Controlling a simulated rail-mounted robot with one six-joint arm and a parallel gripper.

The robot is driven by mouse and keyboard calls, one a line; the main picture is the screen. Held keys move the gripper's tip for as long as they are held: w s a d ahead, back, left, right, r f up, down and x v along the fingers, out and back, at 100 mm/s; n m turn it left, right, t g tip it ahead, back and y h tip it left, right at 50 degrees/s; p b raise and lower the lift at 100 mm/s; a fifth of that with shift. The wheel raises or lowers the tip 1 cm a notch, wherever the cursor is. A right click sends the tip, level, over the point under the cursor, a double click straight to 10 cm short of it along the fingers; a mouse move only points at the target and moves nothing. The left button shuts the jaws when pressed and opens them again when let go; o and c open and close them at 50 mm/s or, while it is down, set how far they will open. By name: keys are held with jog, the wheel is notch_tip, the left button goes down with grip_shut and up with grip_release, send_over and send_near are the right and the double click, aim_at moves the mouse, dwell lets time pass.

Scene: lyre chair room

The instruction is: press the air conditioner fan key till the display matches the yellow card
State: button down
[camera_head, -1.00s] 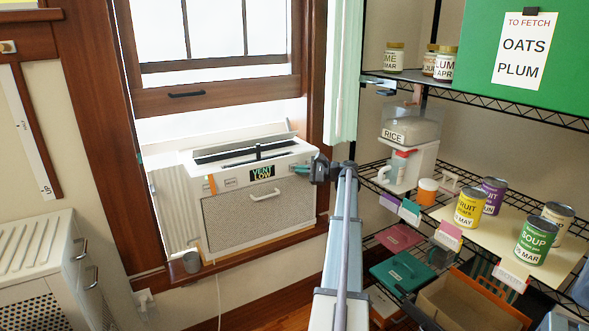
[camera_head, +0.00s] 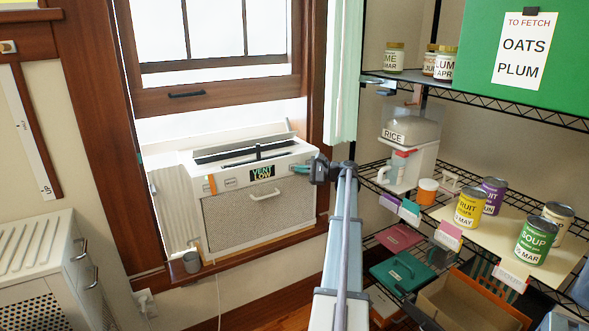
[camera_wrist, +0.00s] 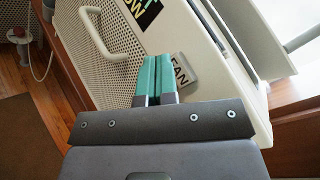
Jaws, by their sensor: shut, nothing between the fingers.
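The white air conditioner (camera_head: 225,222) sits in the window opening. Its dark display (camera_head: 262,173) reads VENT in green over LOW in yellow. In the wrist view the display (camera_wrist: 140,10) is partly cut off at the top. The key labelled FAN (camera_wrist: 181,70) shows just right of my fingertips. My gripper (camera_wrist: 155,60) is shut and empty, its teal fingers together at the panel beside the key. I cannot tell whether they touch it. In the head view my gripper (camera_head: 303,169) is at the panel's right end. A yellow strip (camera_head: 18,4) is cut off at the top left; no writing on it is readable.
A handle (camera_head: 265,195) sticks out of the unit's front. A grey cup (camera_head: 191,262) stands on the sill. Wire shelves (camera_head: 480,105) with cans, jars and boxes stand close on the right. A white cabinet (camera_head: 35,245) is at the lower left.

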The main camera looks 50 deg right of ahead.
jog(key=shift+w+d, duration=0.2)
jog(key=shift+w, duration=0.2)
jog(key=shift+w+d, duration=0.15)
jog(key=shift+w, duration=0.25)
dwell(0.8)
jog(key=shift+s, duration=0.1)
jog(key=shift+s+a, duration=0.35)
jog(key=shift+s, duration=0.35)
jog(key=shift+s, duration=0.1)
jog(key=s, duration=0.1)
jog(key=s+a, duration=0.1)
jog(key=s, duration=0.2)
jog(key=shift+s+a, duration=0.25)
jog(key=shift+a, duration=0.15)
dwell(0.5)
